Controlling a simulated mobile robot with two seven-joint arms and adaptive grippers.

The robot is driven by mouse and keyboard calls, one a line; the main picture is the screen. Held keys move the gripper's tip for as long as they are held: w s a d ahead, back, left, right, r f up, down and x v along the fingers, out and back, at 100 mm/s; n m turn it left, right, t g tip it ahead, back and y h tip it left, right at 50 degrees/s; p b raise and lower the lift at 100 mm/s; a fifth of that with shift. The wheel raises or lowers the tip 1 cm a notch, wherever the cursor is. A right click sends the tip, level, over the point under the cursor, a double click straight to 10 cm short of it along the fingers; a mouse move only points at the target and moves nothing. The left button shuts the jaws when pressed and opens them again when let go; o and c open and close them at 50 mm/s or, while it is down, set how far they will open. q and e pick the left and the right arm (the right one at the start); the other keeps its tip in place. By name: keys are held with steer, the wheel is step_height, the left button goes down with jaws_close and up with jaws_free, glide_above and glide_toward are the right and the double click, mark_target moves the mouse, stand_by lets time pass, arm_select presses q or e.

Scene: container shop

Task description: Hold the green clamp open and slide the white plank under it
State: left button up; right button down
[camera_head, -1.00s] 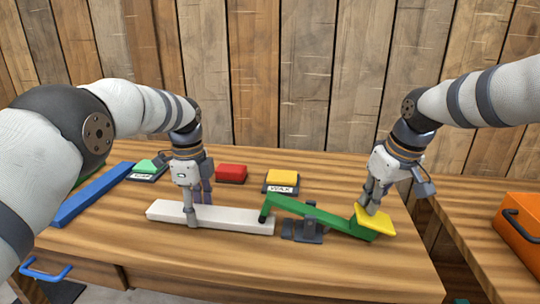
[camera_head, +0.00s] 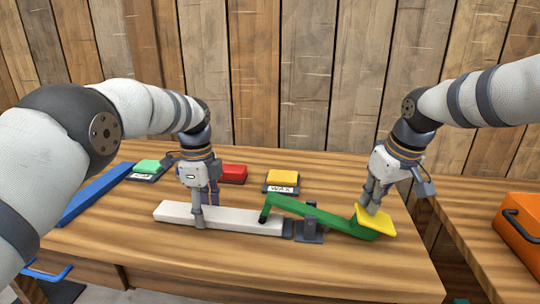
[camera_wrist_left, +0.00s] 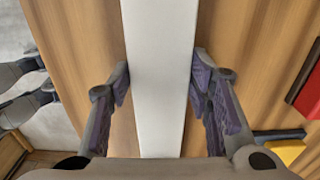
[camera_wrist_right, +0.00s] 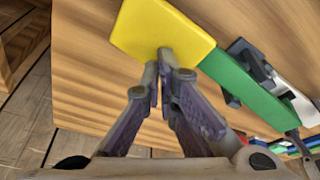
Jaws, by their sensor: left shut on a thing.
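The white plank (camera_head: 240,221) lies flat on the table, and its right end reaches past the green clamp's dark tip to the grey clamp base (camera_head: 309,233). My left gripper (camera_head: 204,207) is shut across the plank, one finger on each side, as the left wrist view also shows the plank (camera_wrist_left: 158,60). The green clamp arm (camera_head: 325,216) is tilted, its left end raised and its yellow pad (camera_head: 377,219) low on the right. My right gripper (camera_head: 370,207) is shut and empty, its fingertips against the yellow pad (camera_wrist_right: 160,30).
A red block (camera_head: 232,173), a yellow block (camera_head: 283,176) and a green block (camera_head: 147,166) lie behind the plank. A long blue bar (camera_head: 95,194) is at the left. An orange box (camera_head: 518,222) stands at the far right. The table front is clear.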

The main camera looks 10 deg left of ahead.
arm_select(q)
steer(key=shift+d+f, duration=0.15)
steer(key=shift+f, duration=0.1)
arm_select(e)
steer(key=shift+a+f, duration=0.1)
steer(key=shift+f, duration=0.05)
steer(key=shift+r, duration=0.55)
arm_select(q)
steer(key=o, duration=1.4)
steer(key=shift+d+r, duration=0.1)
arm_select(e)
step_height(320, 180, up, 8)
steer(key=shift+d, duration=0.2)
